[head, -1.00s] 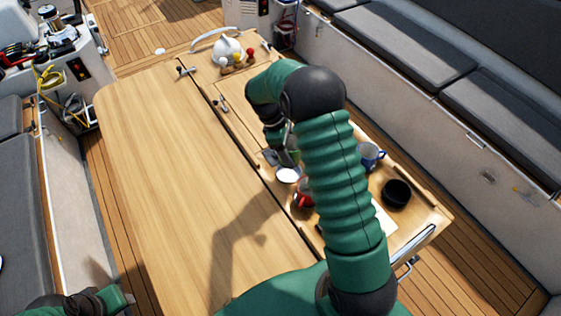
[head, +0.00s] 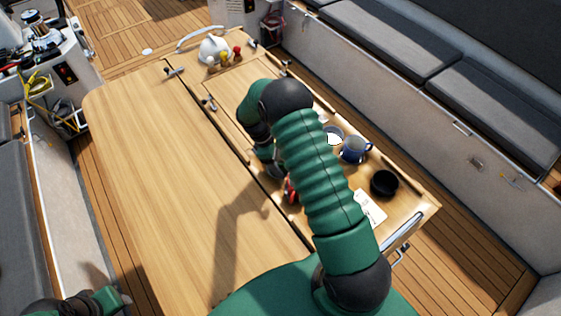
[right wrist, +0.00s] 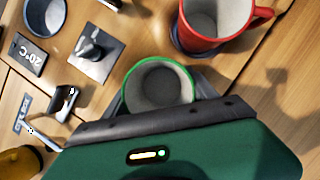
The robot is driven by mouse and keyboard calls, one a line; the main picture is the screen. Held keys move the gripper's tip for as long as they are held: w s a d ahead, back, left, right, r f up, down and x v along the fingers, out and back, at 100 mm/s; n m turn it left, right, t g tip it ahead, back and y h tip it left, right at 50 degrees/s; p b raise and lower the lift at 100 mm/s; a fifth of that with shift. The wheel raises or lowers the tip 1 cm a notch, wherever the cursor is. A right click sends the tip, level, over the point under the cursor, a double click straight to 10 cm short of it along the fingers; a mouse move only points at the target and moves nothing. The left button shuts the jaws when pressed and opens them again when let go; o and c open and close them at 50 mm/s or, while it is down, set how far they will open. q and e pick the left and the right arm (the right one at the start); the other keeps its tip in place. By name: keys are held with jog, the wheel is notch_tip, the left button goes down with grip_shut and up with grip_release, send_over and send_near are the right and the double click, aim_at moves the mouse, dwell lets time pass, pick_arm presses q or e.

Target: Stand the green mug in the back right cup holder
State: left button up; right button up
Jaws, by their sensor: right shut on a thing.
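The green mug (right wrist: 158,85) shows in the right wrist view by its green rim and grey inside. My right gripper (right wrist: 160,95) is shut on it, with a finger on either side. In the head view my right arm hides the mug, and the right gripper (head: 268,165) is mostly hidden at the table's inner strip. Whether the mug touches anything below is unclear. The back right cup holder cannot be made out for certain. My left gripper (head: 118,300) is at the lower left, away from the table, its fingers unclear.
A red mug (right wrist: 215,22) stands close beside the green mug. A blue mug (head: 355,150), a pale round thing (head: 333,136), a black bowl (head: 384,183) and a white card (head: 367,207) are on the right of the table. The left tabletop (head: 160,180) is clear.

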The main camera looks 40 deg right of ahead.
jog(key=shift+a+f, duration=0.2)
jog(key=o, duration=1.5)
jog(key=shift+s, duration=0.15)
jog(key=shift+c, duration=0.2)
